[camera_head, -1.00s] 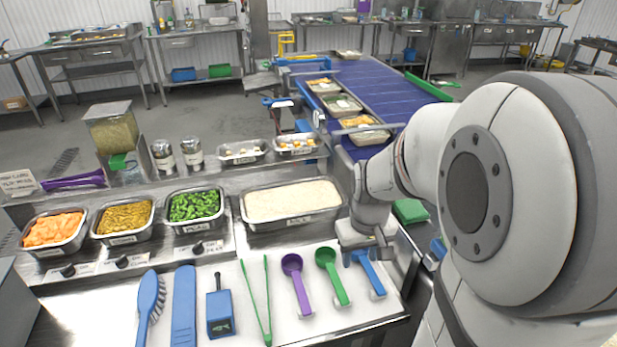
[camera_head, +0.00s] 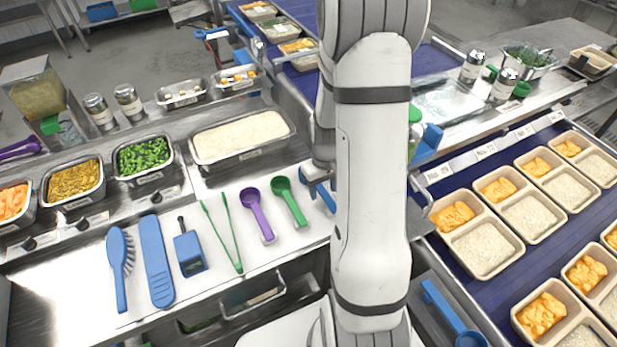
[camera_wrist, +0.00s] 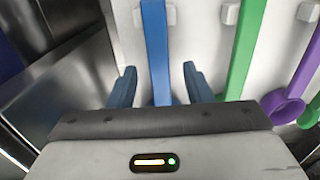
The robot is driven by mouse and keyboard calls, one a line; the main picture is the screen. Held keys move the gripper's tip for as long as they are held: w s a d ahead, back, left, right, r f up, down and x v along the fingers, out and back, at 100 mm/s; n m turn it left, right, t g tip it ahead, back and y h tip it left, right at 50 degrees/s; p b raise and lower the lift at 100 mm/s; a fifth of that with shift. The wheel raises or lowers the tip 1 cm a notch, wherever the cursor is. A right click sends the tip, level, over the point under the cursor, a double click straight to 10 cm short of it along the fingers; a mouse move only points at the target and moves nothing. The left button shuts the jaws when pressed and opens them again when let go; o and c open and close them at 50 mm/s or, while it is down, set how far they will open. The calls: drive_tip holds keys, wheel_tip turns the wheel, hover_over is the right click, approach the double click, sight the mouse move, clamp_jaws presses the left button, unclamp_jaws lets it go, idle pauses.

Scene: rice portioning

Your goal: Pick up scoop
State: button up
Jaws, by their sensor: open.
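A blue scoop (camera_head: 321,193) lies on the white mat at the right end of the row of tools, partly hidden by my arm. In the wrist view its blue handle (camera_wrist: 156,45) runs between the two fingers of my gripper (camera_wrist: 157,75). The gripper is open, with a gap on each side of the handle. A green scoop (camera_head: 289,203) and a purple scoop (camera_head: 258,215) lie to its left. Their handles also show in the wrist view, green (camera_wrist: 244,45) and purple (camera_wrist: 306,65), right of the fingers.
Green tongs (camera_head: 223,240), a blue spatula-like tool (camera_head: 156,262) and a blue brush (camera_head: 119,265) lie further left. A pan of rice (camera_head: 240,138) stands behind the scoops. Another blue scoop (camera_head: 455,318) is at lower right, near filled trays (camera_head: 480,238) on the belt.

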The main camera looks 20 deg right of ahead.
drive_tip(key=shift+f, duration=1.05)
drive_tip(key=shift+c, duration=0.5)
clamp_jaws()
